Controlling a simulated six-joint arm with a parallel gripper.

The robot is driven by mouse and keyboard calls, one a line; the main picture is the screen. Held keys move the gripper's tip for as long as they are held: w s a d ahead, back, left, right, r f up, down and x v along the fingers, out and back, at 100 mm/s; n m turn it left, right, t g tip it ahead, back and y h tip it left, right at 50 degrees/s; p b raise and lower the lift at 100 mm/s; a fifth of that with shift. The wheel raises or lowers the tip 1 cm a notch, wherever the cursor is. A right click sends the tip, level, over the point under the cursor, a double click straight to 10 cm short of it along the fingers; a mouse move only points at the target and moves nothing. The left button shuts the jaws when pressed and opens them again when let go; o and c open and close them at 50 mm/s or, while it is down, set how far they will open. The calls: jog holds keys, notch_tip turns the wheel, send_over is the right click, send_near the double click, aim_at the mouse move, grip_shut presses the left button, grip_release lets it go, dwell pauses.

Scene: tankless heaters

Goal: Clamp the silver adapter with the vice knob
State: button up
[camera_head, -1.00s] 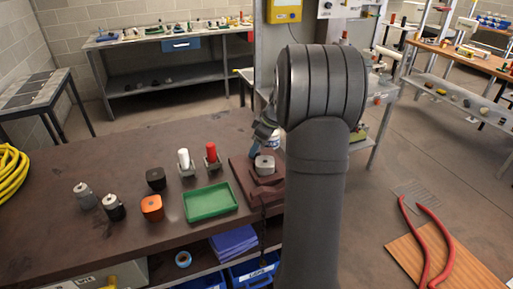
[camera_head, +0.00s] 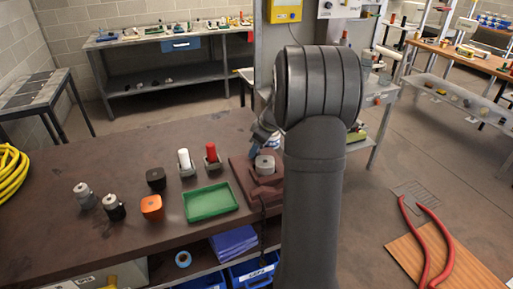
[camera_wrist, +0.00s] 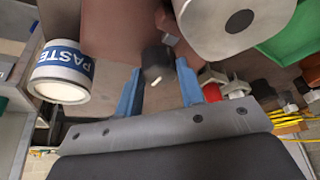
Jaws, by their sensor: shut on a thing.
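The silver adapter (camera_head: 264,162) is a short round piece with a hole in its top, standing at the brown vice (camera_head: 245,172) on the bench. In the wrist view the adapter (camera_wrist: 215,22) is large at upper right, beside the vice body (camera_wrist: 112,30). The dark vice knob (camera_wrist: 155,58), with a small pale pin, is between the two blue fingers of my gripper (camera_wrist: 159,70), which is shut on it. In the head view my gripper is mostly hidden behind my arm; a blue part shows behind the vice. Contact between the jaws and the adapter is not clear.
A paste can (camera_wrist: 60,75) stands close to my gripper at left in the wrist view. A green tray (camera_head: 211,211) lies left of the vice. White (camera_head: 184,160) and red (camera_head: 211,154) pieces stand behind it. Orange (camera_head: 151,204), black and silver pieces stand further left.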

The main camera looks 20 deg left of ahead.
jog(key=m+t, duration=0.1)
jog(key=m, duration=0.1)
jog(key=m+t, duration=0.1)
jog(key=m, duration=0.2)
jog(key=shift+s+a, duration=0.1)
jog(key=shift+s, duration=0.1)
jog(key=m+h, duration=0.1)
jog(key=m, duration=0.1)
jog(key=m+t, duration=0.1)
jog(key=m, duration=0.2)
jog(key=shift+a+t+h, duration=0.1)
jog(key=shift+t+h, duration=0.2)
jog(key=shift+h, duration=0.1)
jog(key=m+h, duration=0.1)
jog(key=m, duration=0.4)
jog(key=shift+s+a+m+t+h, duration=0.1)
jog(key=shift+a+m+t+h, duration=0.05)
jog(key=shift+m+t+h, duration=0.25)
jog(key=m+h, duration=0.2)
jog(key=m, duration=0.2)
jog(key=shift+a+m, duration=0.1)
jog(key=shift+m, duration=0.3)
jog(key=o, duration=1)
jog(key=shift+r, duration=0.1)
